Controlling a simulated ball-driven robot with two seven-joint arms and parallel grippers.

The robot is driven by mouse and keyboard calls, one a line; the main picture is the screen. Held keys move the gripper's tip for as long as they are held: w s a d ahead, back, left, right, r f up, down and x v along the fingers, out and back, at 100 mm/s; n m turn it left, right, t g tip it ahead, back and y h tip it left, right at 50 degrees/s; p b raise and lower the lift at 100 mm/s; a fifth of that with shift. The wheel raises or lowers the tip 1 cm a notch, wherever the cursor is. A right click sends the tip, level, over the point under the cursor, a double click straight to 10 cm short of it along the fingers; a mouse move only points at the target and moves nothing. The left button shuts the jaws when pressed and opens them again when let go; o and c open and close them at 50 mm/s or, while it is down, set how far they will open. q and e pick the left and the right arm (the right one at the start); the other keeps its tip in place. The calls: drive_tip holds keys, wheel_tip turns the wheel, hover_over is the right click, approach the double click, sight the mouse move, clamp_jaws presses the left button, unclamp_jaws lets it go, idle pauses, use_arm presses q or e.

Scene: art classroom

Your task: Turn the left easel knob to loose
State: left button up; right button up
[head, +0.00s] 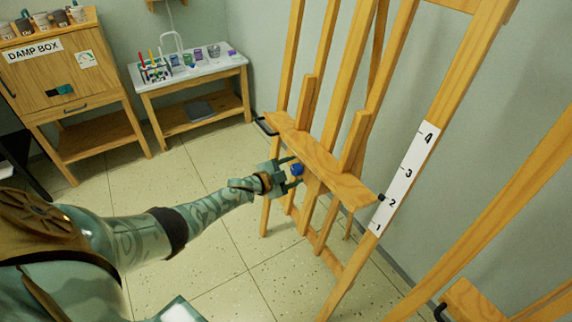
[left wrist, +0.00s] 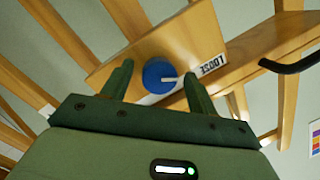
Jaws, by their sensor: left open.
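The blue easel knob (head: 297,169) sits under the ledge of the wooden easel (head: 320,152). My left gripper (head: 293,173) is at the knob, its fingers open on either side of it. In the left wrist view the round blue knob (left wrist: 156,74) shows between the tips of my left gripper (left wrist: 158,68), with a gap visible on both sides. A white pointer line on the knob points right, roughly toward the label LOOSE (left wrist: 212,63), which appears upside down. Other labels around the knob are not visible. My right gripper is out of view.
A black handle (head: 265,126) is at the ledge's far end. A numbered white scale (head: 406,175) runs up the easel's right leg. A damp box cabinet (head: 62,75) and a white-topped table (head: 190,72) with art supplies stand behind. Another easel (head: 520,225) is at right.

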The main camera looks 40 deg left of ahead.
use_arm(q)
drive_tip(key=shift+s+a+r, duration=0.1)
drive_tip(key=shift+s+r, duration=0.1)
drive_tip(key=shift+s, duration=0.2)
drive_tip(key=p+v, duration=0.7)
drive_tip(key=v, duration=0.8)
drive_tip(key=shift+s, duration=0.2)
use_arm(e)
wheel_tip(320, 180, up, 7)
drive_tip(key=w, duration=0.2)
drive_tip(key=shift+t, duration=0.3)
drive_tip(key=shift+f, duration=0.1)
